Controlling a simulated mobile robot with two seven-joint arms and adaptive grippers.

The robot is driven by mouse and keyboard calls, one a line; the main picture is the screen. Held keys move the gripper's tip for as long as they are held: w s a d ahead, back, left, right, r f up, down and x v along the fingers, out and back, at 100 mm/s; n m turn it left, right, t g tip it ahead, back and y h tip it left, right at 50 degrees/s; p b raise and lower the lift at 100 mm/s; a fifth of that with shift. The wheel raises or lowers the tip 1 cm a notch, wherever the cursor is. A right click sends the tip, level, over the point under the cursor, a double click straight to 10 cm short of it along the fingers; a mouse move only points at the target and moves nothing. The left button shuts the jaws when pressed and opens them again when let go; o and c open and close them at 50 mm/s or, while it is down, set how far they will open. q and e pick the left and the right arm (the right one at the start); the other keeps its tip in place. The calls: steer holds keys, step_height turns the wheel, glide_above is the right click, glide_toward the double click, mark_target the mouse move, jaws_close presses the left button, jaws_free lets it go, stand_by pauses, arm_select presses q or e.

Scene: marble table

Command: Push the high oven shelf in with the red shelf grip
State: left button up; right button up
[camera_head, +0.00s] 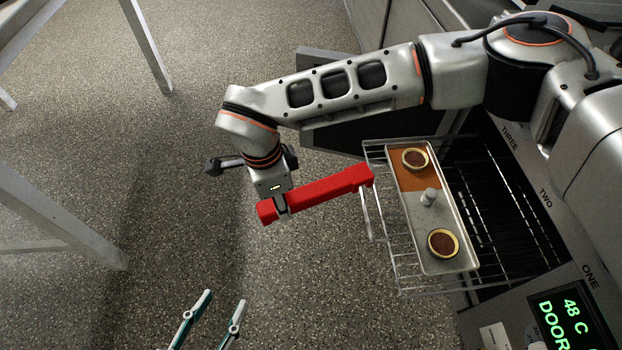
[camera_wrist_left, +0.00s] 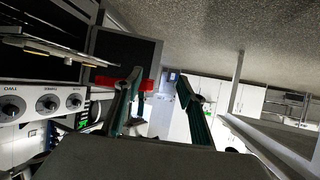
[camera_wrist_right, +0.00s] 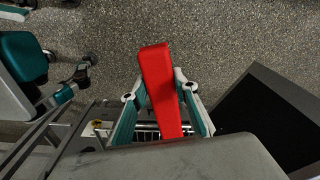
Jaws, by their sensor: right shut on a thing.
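The red shelf grip (camera_head: 325,193) is a long bar held by my right gripper (camera_head: 283,212), which is shut on it near one end. Its far end meets the front edge of the wire oven shelf (camera_head: 405,284); whether it is hooked on, I cannot tell. The shelf sticks out of the oven at the right. The grip also fills the jaws in the right wrist view (camera_wrist_right: 160,85) and shows beyond my left fingers in the left wrist view (camera_wrist_left: 108,82). My left gripper (camera_head: 223,316) is open and empty at the bottom, apart from the shelf.
A metal tray (camera_head: 445,265) on the shelf bears two tarts (camera_head: 414,159) (camera_head: 443,243) and a small pale object (camera_head: 429,197). The dark open oven door (camera_head: 335,137) is partly behind my right arm. The oven panel display (camera_head: 570,315) is lower right.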

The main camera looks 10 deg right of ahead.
arm_select(q)
steer(key=shift+s+r+b, duration=0.15)
steer(key=shift+r+b, duration=0.15)
steer(key=shift+b, duration=0.55)
arm_select(e)
steer(key=s+a+f+m, duration=0.2)
steer(key=a+f+m, duration=0.1)
steer(key=a, duration=0.4)
steer(key=shift+s+a+f, duration=0.35)
steer(key=shift+a+f, duration=0.05)
steer(key=shift+f, duration=0.3)
arm_select(q)
steer(key=shift+a, duration=0.1)
arm_select(e)
steer(key=shift+d, duration=0.1)
arm_select(q)
steer(key=shift+s+a+f, duration=0.1)
steer(key=shift+a+f, duration=0.1)
steer(key=shift+f, duration=0.1)
arm_select(e)
steer(key=d+f, duration=0.3)
steer(key=d, duration=0.6)
steer(key=shift+f, duration=0.15)
